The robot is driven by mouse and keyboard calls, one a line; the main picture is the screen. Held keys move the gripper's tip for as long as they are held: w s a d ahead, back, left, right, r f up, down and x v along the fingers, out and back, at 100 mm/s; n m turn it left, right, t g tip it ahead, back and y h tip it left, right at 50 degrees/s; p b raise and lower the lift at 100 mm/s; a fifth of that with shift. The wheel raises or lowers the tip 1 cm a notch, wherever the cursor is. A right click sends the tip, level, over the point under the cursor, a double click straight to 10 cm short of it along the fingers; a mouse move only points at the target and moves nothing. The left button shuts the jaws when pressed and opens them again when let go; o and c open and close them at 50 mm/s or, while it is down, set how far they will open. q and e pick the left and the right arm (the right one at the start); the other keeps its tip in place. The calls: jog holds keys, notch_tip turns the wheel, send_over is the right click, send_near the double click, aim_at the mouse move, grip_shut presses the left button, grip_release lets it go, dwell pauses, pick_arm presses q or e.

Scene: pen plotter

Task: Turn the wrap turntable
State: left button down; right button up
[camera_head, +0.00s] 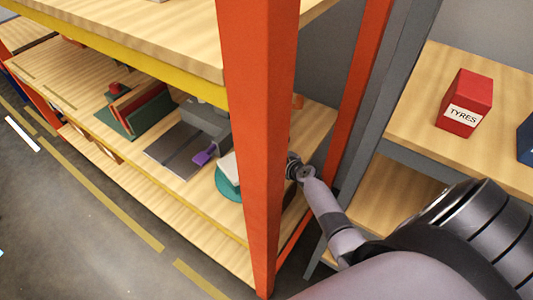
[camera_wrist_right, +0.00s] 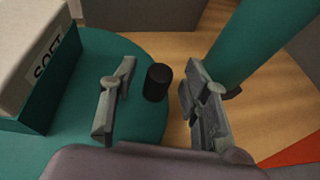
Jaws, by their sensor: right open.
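The wrap turntable is a teal disc on the wooden shelf; it shows in the head view (camera_head: 226,188) and the right wrist view (camera_wrist_right: 75,150). A white and teal box marked SOFT (camera_wrist_right: 35,55) stands on it. A black upright peg (camera_wrist_right: 157,83) is at the disc's right edge. My right gripper (camera_wrist_right: 160,90) is open, with one finger on each side of the peg and visible gaps to it. In the head view the orange post hides the right gripper's fingers and part of the disc. My left gripper is not in view.
An orange upright post (camera_head: 262,130) stands in front of the turntable. A teal column (camera_wrist_right: 265,40) rises beside the right finger in the wrist view. A dark plate (camera_head: 185,148) and a purple tool (camera_head: 205,154) lie left of the disc. A red TYRES box (camera_head: 465,100) stands on the right shelf.

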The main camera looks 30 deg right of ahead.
jog(key=shift+x, duration=0.85)
jog(key=shift+s, duration=0.1)
jog(key=shift+c, duration=0.2)
grip_shut()
